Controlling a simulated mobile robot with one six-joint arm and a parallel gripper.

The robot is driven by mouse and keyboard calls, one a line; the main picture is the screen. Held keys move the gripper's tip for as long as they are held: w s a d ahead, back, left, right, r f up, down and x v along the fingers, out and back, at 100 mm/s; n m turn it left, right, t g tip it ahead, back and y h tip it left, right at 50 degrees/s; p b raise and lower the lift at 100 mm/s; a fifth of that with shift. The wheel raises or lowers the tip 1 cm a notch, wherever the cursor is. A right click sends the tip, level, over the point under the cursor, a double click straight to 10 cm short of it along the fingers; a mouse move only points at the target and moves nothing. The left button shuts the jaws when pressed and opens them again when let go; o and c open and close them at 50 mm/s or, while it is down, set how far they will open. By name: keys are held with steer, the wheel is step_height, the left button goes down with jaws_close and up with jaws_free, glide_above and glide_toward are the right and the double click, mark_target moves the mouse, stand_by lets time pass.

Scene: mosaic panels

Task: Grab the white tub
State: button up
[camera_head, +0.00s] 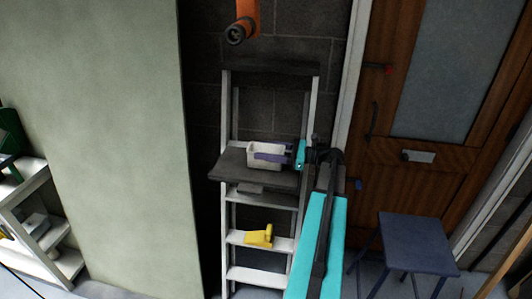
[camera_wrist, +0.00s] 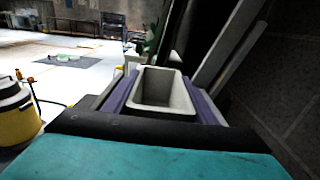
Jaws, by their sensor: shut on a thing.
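The white tub (camera_head: 264,148) is a small open rectangular box on the dark top platform (camera_head: 232,165) of a stepladder. In the wrist view the tub (camera_wrist: 163,88) stands upright, its open top facing up and its inside empty. My gripper (camera_head: 270,157) reaches in from the right. Its two purple fingers lie along opposite sides of the tub and are shut on it; they also show in the wrist view (camera_wrist: 160,104). Whether the tub's base touches the platform cannot be told.
A yellow object (camera_head: 259,236) lies on a lower step. A blue stool (camera_head: 416,243) stands at the right before a wooden door (camera_head: 380,180). Shelves (camera_head: 35,215) stand at the left. An orange fixture (camera_head: 247,17) hangs above.

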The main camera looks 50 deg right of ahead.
steer(key=shift+r+b, duration=0.4)
steer(key=shift+r, duration=0.8)
steer(key=s+a+r, duration=0.2)
steer(key=s+a, duration=0.7)
steer(key=shift+s+a+r, duration=0.2)
steer(key=shift+s+r, duration=0.05)
steer(key=shift+s, duration=0.1)
steer(key=p, duration=0.3)
steer(key=shift+s, duration=0.15)
steer(key=s+a+p, duration=0.1)
steer(key=p, duration=0.5)
steer(key=shift+r+p, duration=0.1)
steer(key=shift+p, duration=0.25)
steer(key=shift+s+a+p, duration=0.25)
steer(key=shift+a+p, duration=0.15)
steer(key=shift+p, duration=0.95)
steer(key=shift+w+a+f, duration=0.1)
steer(key=shift+w+f, duration=0.05)
steer(key=shift+f, duration=0.1)
